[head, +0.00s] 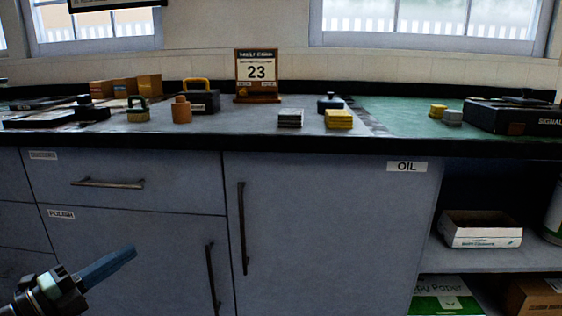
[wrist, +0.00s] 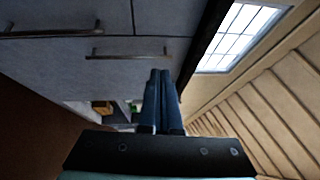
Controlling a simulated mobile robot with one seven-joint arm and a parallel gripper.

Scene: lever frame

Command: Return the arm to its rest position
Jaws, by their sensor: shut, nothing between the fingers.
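My gripper (head: 107,266) is at the lower left of the head view, in front of the cabinet (head: 130,245) and below the counter top. Its blue fingers point up and to the right. In the wrist view my gripper (wrist: 160,75) has its two blue fingers together with nothing between them. It appears apart from the cabinet fronts and their handles.
The counter (head: 250,125) holds a calendar block (head: 257,75), a toolbox (head: 200,98), a yellow stack (head: 339,119) and other small items. Handles (head: 243,228) stick out from the closed cabinet fronts. Open shelves at right hold a white box (head: 480,230).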

